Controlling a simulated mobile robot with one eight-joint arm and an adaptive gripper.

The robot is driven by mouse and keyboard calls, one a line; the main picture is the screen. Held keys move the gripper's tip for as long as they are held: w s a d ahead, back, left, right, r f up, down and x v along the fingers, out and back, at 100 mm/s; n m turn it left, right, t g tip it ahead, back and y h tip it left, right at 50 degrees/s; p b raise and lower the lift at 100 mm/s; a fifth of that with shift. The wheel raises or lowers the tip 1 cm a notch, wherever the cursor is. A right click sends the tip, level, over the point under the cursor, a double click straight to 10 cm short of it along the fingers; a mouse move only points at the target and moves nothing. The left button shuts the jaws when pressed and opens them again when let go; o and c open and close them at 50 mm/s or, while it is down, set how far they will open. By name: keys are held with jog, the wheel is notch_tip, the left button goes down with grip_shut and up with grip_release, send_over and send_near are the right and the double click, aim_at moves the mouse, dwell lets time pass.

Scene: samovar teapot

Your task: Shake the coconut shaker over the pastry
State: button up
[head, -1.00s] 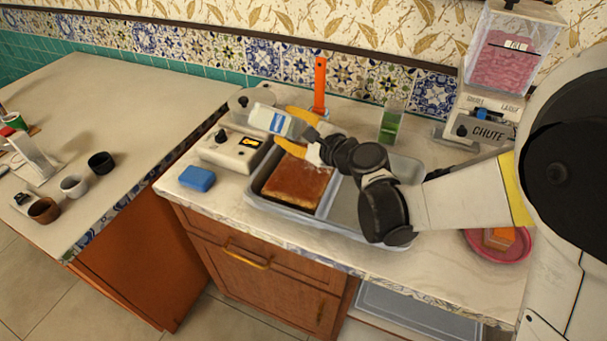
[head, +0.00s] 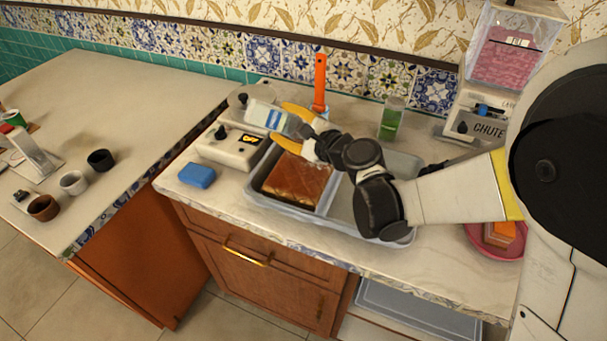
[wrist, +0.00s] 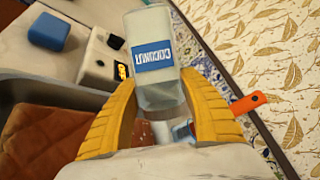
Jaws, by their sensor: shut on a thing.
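My gripper (head: 290,126) has its yellow fingers shut on the clear coconut shaker (head: 264,116), which has a blue label. In the wrist view the shaker (wrist: 153,90) sits between the fingers, with its label reading COCONUT. In the head view it is tilted, close to lying on its side, above the back left of the tray. The brown square pastry (head: 296,181) lies in the left compartment of the grey tray (head: 262,201). The pastry (wrist: 45,140) also shows at lower left in the wrist view. The shaker's end towards my palm is partly hidden.
A white device with a small display (head: 228,146) stands left of the tray, with a blue block (head: 196,175) in front. An orange-handled tool (head: 320,82) and a green container (head: 391,118) stand behind. A dispenser (head: 497,75) and pink plate (head: 478,241) are at right.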

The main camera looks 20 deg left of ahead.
jog(key=shift+s+r, duration=0.1)
jog(key=shift+r, duration=0.1)
jog(key=shift+s+d, duration=1.05)
jog(key=shift+s, duration=0.6)
jog(key=shift+s+d, duration=1.1)
jog(key=shift+s, duration=0.6)
jog(key=shift+s+d, duration=1.05)
jog(key=shift+s, duration=0.6)
jog(key=shift+f, duration=0.25)
jog(key=shift+a+r, duration=0.1)
jog(key=shift+r, duration=0.1)
jog(key=shift+w+a, duration=0.15)
jog(key=shift+a, duration=3.2)
